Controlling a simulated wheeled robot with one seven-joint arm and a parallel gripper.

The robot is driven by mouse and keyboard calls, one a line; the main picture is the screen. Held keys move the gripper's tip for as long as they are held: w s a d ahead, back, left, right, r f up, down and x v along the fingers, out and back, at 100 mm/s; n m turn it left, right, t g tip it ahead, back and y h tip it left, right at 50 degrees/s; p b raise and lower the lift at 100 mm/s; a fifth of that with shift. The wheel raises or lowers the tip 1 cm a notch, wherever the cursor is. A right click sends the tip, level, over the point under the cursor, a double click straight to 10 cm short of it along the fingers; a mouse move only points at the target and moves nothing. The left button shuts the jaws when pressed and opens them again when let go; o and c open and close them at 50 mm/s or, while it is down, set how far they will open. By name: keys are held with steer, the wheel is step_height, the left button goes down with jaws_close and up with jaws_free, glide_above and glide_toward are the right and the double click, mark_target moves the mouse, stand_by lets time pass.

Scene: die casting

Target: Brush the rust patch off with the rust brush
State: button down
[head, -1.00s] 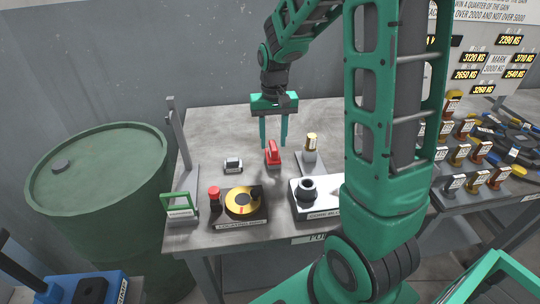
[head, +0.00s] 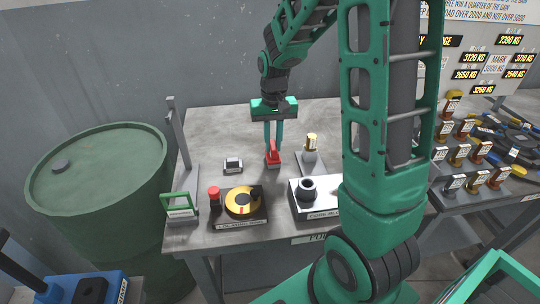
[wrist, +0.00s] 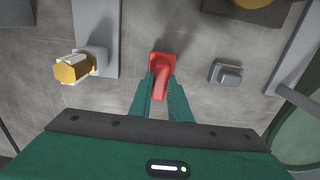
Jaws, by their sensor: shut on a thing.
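A red tool with an upright handle (head: 273,156) stands on the grey workbench; I take it to be the rust brush, though its bristles cannot be made out. My gripper (head: 273,147) points down over it with its fingers closed on the red handle. In the wrist view the red tool (wrist: 161,66) sits between the fingertips of my gripper (wrist: 160,85), its base showing beyond them. It appears to rest on the bench still. I cannot pick out a rust patch in either view.
A small grey block (head: 233,165) lies left of the tool. A gold-topped post (head: 311,143) stands right. A grey upright post (head: 178,130) stands at the left.

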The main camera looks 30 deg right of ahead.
steer(key=shift+r, duration=2.9)
